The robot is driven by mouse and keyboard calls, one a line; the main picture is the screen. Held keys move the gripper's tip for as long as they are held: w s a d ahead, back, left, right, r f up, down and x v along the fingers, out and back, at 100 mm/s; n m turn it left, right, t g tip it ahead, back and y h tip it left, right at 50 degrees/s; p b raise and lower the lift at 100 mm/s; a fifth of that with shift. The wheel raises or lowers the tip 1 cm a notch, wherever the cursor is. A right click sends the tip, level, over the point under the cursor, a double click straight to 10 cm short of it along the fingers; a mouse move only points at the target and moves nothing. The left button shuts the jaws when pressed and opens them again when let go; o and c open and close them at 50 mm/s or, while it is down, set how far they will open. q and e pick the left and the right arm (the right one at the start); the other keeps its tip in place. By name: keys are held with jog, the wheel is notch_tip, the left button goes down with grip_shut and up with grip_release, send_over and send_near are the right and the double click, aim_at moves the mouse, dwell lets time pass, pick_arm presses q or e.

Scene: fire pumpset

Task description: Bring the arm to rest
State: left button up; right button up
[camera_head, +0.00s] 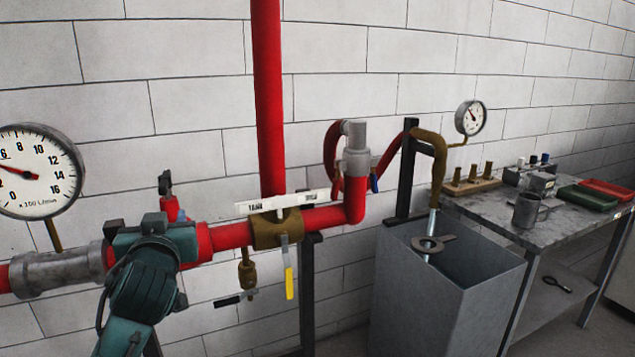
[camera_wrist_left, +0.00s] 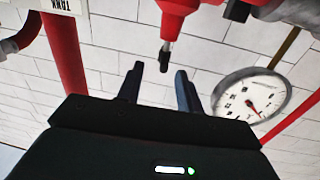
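My left arm (camera_head: 143,285) comes up from the lower left in the head view, in front of the red pipe (camera_head: 232,236). Its wrist overlaps the pipe in the picture; the fingers cannot be made out there. In the left wrist view my left gripper (camera_wrist_left: 160,88) has its two dark fingers apart, with nothing held between them. A red fitting with a black-tipped stem (camera_wrist_left: 165,55) lies beyond the fingertips, seemingly apart from them. This fitting also shows above the pipe in the head view (camera_head: 168,208). My right gripper is in neither view.
A large gauge (camera_head: 36,170) is at the left. A grey tank (camera_head: 440,300) and a workbench (camera_head: 575,219) with trays and parts stand at the right.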

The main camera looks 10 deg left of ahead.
pick_arm(q)
jog(key=s+d+f+m+g+h+p, duration=0.1)
jog(key=s+d+f+m+h, duration=0.15)
jog(key=f, duration=0.45)
jog(key=s+d+f+m+g+h, duration=0.1)
jog(key=s+d+f+m+h, duration=0.1)
jog(key=d+f, duration=0.35)
jog(key=s+d+f+m+h+p, duration=0.1)
jog(key=s+f+m+h, duration=0.1)
jog(key=f, duration=0.7)
jog(key=s+d+f+g+h+p, duration=0.1)
jog(key=s+d+f, duration=0.3)
jog(key=s, duration=0.5)
jog(key=s+d+f+g+h+p, duration=0.1)
jog(key=s+d+f+g+h, duration=0.1)
jog(key=s+f, duration=0.6)
jog(key=shift+s+d+f+m+h, duration=0.45)
jog(key=shift+d+h, duration=0.1)
jog(key=shift+d, duration=0.5)
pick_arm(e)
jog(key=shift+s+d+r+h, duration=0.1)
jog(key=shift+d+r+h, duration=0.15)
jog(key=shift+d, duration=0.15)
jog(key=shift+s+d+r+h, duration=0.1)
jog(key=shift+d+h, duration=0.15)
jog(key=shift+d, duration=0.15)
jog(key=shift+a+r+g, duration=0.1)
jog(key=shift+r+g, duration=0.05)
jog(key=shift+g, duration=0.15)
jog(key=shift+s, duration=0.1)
